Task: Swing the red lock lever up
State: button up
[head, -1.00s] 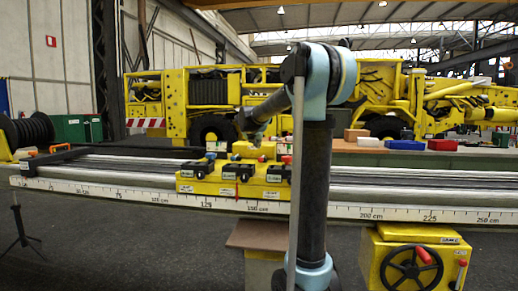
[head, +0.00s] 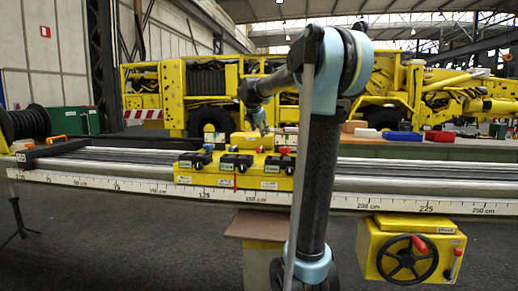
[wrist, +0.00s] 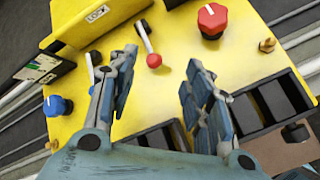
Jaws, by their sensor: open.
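In the head view my gripper (head: 262,128) is small, over the carriage's far side.
A red knob (wrist: 211,18) and a blue knob (wrist: 57,106) stand close by. A raised yellow block (wrist: 85,20) borders the lever. Dark slotted blocks (wrist: 270,103) lie at the lower right. A handwheel box (head: 410,248) stands at the front right.

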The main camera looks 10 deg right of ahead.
jog(key=w+d+r+m+g+y, duration=0.1)
jog(key=d+r+m+g+y, duration=0.2)
jog(key=m, duration=1)
jog(key=w+d+r+m+g+y, duration=0.1)
jog(key=d+m+y, duration=0.3)
jog(key=m, duration=1)
jog(key=x, duration=1.7)
jog(key=shift+w+a+f, duration=0.1)
jog(key=shift+a+f, duration=0.15)
jog(key=shift+a, duration=0.1)
grip_shut()
